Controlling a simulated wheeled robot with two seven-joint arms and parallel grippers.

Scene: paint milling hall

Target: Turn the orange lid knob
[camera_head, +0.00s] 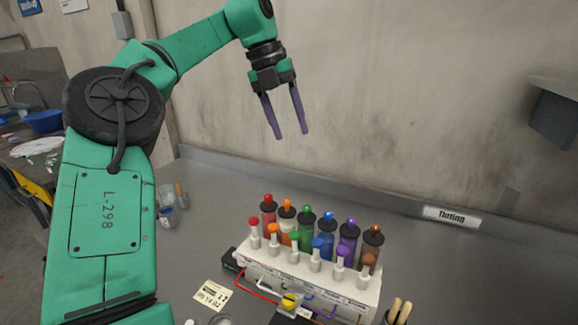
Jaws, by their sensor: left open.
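The orange lid knob (287,203) tops the black lid of the second canister from the left in a row of several colored canisters. The canister's body (287,222) is partly hidden by the white nozzles in front. My left gripper (291,135) is open and empty, with its purple-grey fingers pointing down. In the picture it hangs above the orange knob, clearly apart from it. I cannot tell the exact depth between them. My right gripper is not in view.
A red-knobbed canister (268,212) and a green-knobbed one (306,224) flank the orange one closely. The white rack (300,277) has capped nozzles in front. A yellow knob (291,301) and wooden-handled tools (398,310) stand nearer.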

